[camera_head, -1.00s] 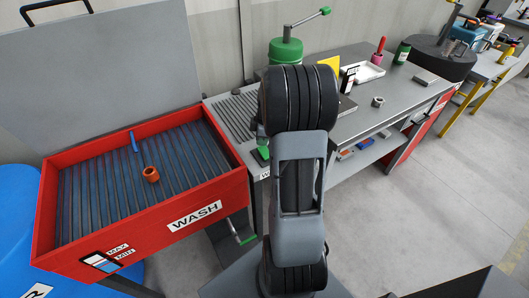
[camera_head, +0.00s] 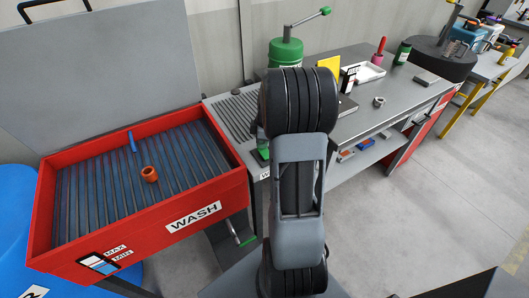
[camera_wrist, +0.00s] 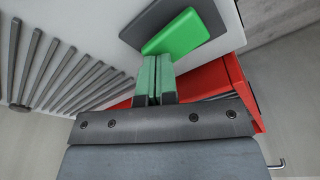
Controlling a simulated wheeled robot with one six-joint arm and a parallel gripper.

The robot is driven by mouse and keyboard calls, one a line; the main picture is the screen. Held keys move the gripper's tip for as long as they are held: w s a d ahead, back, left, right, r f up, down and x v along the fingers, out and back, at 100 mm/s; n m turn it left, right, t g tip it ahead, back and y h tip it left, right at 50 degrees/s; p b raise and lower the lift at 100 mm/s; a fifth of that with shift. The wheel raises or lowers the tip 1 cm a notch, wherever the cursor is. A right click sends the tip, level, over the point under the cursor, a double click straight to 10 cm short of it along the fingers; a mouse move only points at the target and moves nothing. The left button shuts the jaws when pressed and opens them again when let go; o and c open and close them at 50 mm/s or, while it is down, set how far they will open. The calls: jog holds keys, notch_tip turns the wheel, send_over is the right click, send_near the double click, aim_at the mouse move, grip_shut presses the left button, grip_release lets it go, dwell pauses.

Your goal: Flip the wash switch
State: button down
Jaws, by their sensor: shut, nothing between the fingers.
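A green switch block (camera_wrist: 185,33) on a dark plate (camera_wrist: 213,15) shows at the top of the wrist view. In the head view a green piece on a dark base (camera_head: 263,149), which looks like the same switch, sits at the left front of the grey bench, partly hidden by my arm. A white label (camera_head: 265,174) starting with "W" is below it. My gripper (camera_wrist: 155,60) is shut and empty, its green fingertips right by the lower left edge of the green block. I cannot tell whether they touch. The head view hides my gripper behind my arm.
The red wash tub (camera_head: 128,238) stands left of the bench, with an orange ring (camera_head: 149,174) and a blue piece (camera_head: 132,141) on its slats. A slatted grille (camera_head: 232,119) lies on the bench (camera_head: 370,118). A green canister with a crank (camera_head: 286,51) stands behind. Floor is free at right.

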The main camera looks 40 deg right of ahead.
jog(key=shift+f, duration=0.35)
jog(key=shift+r, duration=0.2)
jog(key=shift+r+p, duration=2.1)
jog(key=shift+r, duration=1.3)
